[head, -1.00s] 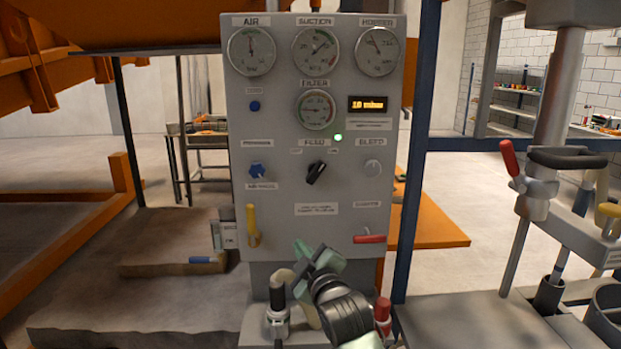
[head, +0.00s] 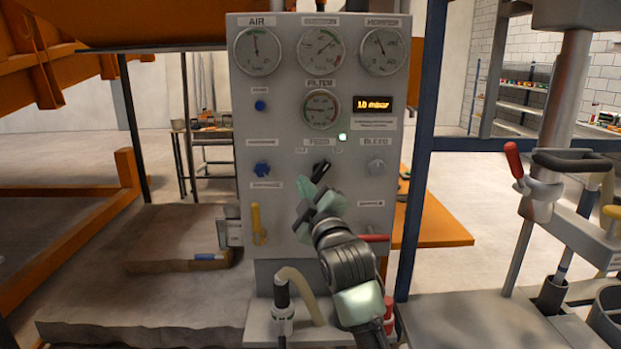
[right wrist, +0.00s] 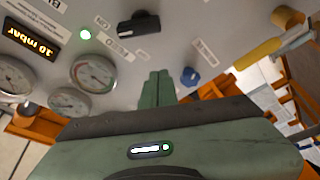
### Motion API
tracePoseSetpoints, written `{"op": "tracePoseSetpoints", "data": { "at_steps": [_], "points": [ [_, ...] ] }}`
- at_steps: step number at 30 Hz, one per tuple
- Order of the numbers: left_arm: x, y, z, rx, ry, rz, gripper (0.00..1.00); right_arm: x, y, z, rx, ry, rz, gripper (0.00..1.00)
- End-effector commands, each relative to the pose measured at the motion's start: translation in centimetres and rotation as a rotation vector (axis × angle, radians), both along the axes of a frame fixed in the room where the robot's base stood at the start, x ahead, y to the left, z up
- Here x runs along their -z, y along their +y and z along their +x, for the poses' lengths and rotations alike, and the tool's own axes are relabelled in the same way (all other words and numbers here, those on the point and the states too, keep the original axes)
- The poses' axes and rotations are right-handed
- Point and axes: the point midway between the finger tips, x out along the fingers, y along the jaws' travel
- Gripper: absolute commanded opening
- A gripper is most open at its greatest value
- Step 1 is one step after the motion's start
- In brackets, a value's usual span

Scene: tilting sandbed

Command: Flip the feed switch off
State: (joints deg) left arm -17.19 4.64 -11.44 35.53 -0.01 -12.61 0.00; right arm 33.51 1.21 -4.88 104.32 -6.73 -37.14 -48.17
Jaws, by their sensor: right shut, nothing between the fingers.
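The feed switch (head: 321,170) is a black rotary knob under the FEED label on the grey panel (head: 290,225). It leans toward the upper right, and a lit green lamp (head: 342,137) sits above it. In the right wrist view the switch (right wrist: 139,23) lies beyond the fingertips, with a gap in the picture. My right gripper (head: 304,208) is in front of the panel, just below the switch. Its green fingers (right wrist: 157,78) are shut with nothing between them. My left gripper is not in view.
A blue knob (head: 261,169) is left of the switch and a grey bleed knob (head: 376,166) right of it. A yellow lever (head: 256,222) and a red lever (head: 374,238) stick out lower down. Gauges fill the top. A blue post (head: 421,150) stands at right.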

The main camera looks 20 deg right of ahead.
Motion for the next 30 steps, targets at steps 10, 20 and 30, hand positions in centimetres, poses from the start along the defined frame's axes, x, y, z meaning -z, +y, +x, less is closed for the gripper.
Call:
{"op": "tracePoseSetpoints", "data": {
  "at_steps": [10, 20, 30],
  "points": [
    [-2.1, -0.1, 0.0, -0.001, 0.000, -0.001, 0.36, -1.5, 0.0, 6.4, 0.000, 0.002, 0.001, 0.00],
    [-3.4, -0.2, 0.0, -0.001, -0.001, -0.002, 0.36, 0.7, -2.9, 6.0, 0.000, 0.001, -0.001, 0.00],
    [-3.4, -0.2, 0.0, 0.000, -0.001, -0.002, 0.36, 1.0, -3.2, 5.9, -0.001, 0.000, 0.000, 0.00]
  ]
}}
